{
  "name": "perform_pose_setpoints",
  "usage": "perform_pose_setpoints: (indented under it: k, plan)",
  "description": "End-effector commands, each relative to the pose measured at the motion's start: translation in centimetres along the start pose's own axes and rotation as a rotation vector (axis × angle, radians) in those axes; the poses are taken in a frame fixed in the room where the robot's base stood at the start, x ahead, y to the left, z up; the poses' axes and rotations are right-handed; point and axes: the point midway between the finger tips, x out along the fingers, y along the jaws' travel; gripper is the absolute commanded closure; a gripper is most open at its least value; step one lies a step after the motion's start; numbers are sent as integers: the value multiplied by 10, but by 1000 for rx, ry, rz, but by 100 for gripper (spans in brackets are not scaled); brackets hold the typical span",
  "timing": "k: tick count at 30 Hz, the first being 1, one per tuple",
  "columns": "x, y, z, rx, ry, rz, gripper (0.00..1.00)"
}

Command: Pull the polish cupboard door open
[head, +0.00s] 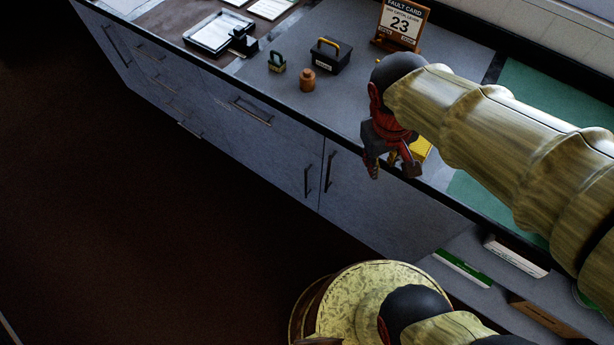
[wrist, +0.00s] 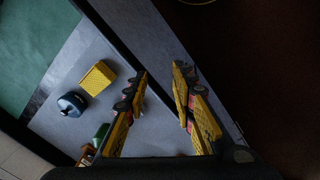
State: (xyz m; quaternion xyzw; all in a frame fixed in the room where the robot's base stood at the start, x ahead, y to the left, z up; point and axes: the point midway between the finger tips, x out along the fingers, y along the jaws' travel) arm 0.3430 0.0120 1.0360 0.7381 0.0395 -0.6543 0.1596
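The grey cupboard fronts under the counter carry two upright dark bar handles, a left one (head: 308,181) and a right one (head: 329,171), either side of a door seam. The left door (head: 270,150) and right door (head: 365,200) both look shut. I see no label telling which is the polish cupboard door. My gripper (head: 392,172) hangs over the counter's front edge, right of both handles and apart from them. In the wrist view my gripper (wrist: 160,78) is open, with nothing between its fingers; the grey front (wrist: 165,45) lies beyond them, and no handle is clear there.
A yellow block (wrist: 97,78) and a dark blue round item (wrist: 71,103) stand on the counter near my gripper. A toolbox (head: 331,55), a brown jar (head: 308,80) and a card stand (head: 402,25) are further back. Open shelves (head: 480,260) lie right. The floor (head: 150,230) in front is clear.

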Motion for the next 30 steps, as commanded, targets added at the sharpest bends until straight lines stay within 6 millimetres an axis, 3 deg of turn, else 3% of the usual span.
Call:
perform_pose_setpoints:
  k: [15, 30]
  plan:
    - [141, -48, -41, -535, -450, 234, 74]
    - [295, -105, -43, -1093, -778, 557, 74]
